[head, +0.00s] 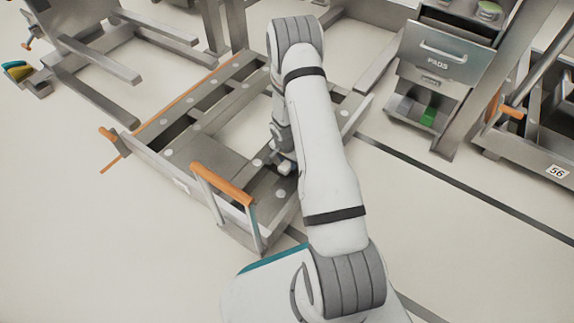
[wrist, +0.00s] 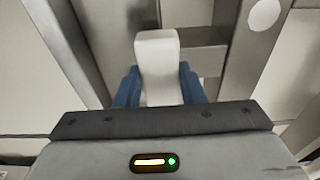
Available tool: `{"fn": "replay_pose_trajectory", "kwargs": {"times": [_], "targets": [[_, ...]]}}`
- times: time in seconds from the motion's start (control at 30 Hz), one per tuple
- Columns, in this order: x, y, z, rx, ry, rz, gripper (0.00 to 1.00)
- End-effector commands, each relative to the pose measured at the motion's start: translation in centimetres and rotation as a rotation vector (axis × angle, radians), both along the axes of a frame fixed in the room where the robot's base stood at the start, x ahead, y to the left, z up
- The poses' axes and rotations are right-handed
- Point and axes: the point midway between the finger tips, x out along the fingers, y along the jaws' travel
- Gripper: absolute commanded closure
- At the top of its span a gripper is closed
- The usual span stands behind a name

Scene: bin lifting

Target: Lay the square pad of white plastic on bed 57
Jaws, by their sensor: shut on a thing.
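My gripper (wrist: 158,88) is shut on the white plastic pad (wrist: 157,52), which stands out between its two blue fingers in the wrist view. In the head view my gripper (head: 285,165) is low over the near right part of a steel bed frame (head: 146,155), partly hidden by my arm. The pad is too small and covered to make out clearly there. Steel rails of the frame lie below the pad; I cannot tell whether it touches them. The frame's front plate is too small to read, so its number is unclear.
An orange-topped handle (head: 222,184) rises at the frame's near side. A cabinet marked PADS (head: 440,57) stands at the upper right, with a green block (head: 428,116) on its lower shelf. A bed marked 56 (head: 557,171) is at the right.

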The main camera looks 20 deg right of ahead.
Motion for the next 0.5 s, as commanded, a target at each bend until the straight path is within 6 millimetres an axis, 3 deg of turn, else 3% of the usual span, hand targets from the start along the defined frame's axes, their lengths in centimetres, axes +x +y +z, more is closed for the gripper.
{"fn": "replay_pose_trajectory", "kwargs": {"times": [0.07, 0.47, 0.5], "targets": [[-0.04, -0.01, -1.38, 0.000, 0.001, 0.000, 0.87], [-0.02, -0.06, -1.67, 0.000, 0.000, -0.001, 0.87], [-0.02, -0.06, -1.64, 0.000, 0.000, -0.001, 0.64]]}}
